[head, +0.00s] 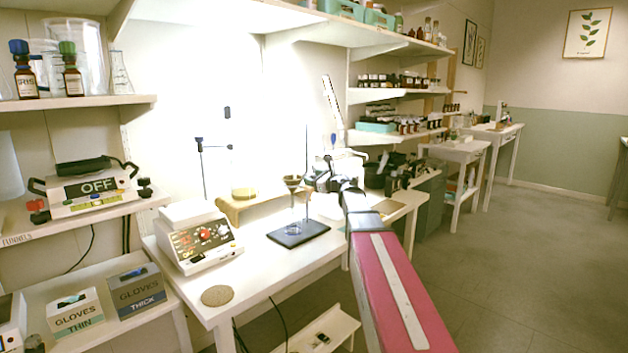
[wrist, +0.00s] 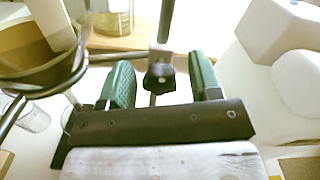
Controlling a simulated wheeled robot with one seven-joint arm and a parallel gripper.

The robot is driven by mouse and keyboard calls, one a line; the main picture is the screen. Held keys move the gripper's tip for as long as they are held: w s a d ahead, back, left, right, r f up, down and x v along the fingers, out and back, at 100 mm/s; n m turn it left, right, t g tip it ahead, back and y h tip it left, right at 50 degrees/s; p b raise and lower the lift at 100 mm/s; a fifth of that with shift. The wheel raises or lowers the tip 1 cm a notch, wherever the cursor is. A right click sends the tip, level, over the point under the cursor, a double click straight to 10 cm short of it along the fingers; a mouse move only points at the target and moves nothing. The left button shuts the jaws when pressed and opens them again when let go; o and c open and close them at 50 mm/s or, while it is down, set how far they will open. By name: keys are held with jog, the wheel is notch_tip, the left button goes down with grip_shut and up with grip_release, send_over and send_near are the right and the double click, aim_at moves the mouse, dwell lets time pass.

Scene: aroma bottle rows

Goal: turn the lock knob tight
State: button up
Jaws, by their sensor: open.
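In the wrist view, a small dark lock knob (wrist: 159,76) sits on a metal clamp on an upright rod (wrist: 167,18). My gripper (wrist: 163,82) has two green-padded fingers, one on each side of the knob, with visible gaps. It is open and holds nothing. A ring with a brownish funnel (wrist: 25,60) is at the left of that view. In the head view, the stand has a dark base (head: 312,229), a thin rod and a funnel (head: 293,183). My gripper (head: 328,180) is close to the rod there; the knob cannot be made out.
A hotplate-like device (head: 200,243) and a round cork mat (head: 217,296) are on the white table (head: 262,280), left of the stand. A glass dish (head: 293,228) sits on the base. A wooden stand (head: 235,205) is behind. Shelves hang above.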

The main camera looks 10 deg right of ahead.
jog(key=c, duration=0.9)
jog(key=shift+c, duration=0.2)
